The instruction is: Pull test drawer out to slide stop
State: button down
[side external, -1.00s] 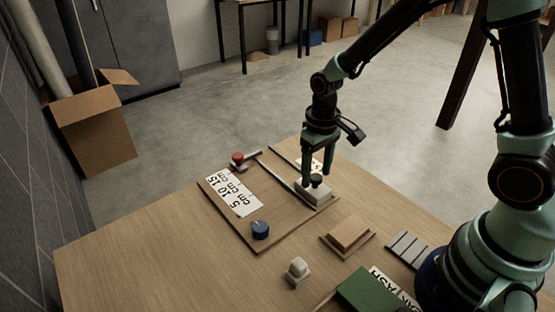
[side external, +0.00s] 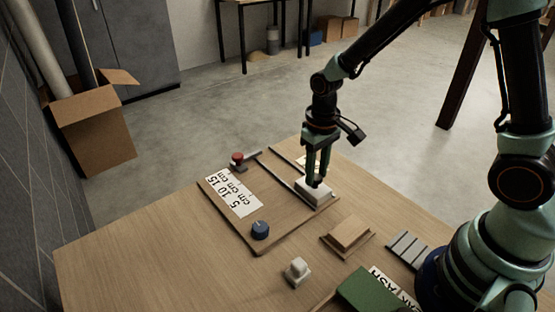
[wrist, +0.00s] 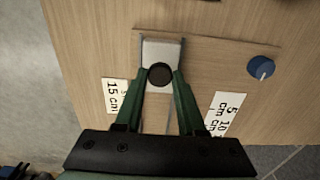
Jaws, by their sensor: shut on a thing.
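The test drawer is a small white block (side external: 316,194) at the near end of a metal rail on a wooden board. It has a dark round knob (wrist: 160,74) on top. My gripper (side external: 316,181) reaches down from above and is shut on the knob, with one green finger on each side of it in the wrist view (wrist: 160,77). A printed scale (side external: 234,194) marked 5, 10 and 15 cm lies on the board beside the rail.
A red button (side external: 238,158) stands near the rail's far end. A blue knob (side external: 260,230) is on the board's near corner. A wooden block on a base (side external: 348,234), a white switch (side external: 297,270) and a green book-like object (side external: 366,290) lie nearer. The table's left part is clear.

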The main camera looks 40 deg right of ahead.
jog(key=shift+w, duration=0.1)
dwell(0.7)
jog(key=w, duration=1.5)
jog(key=shift+w+r, duration=0.1)
jog(key=c, duration=0.5)
grip_release()
notch_tip(320, 180, up, 12)
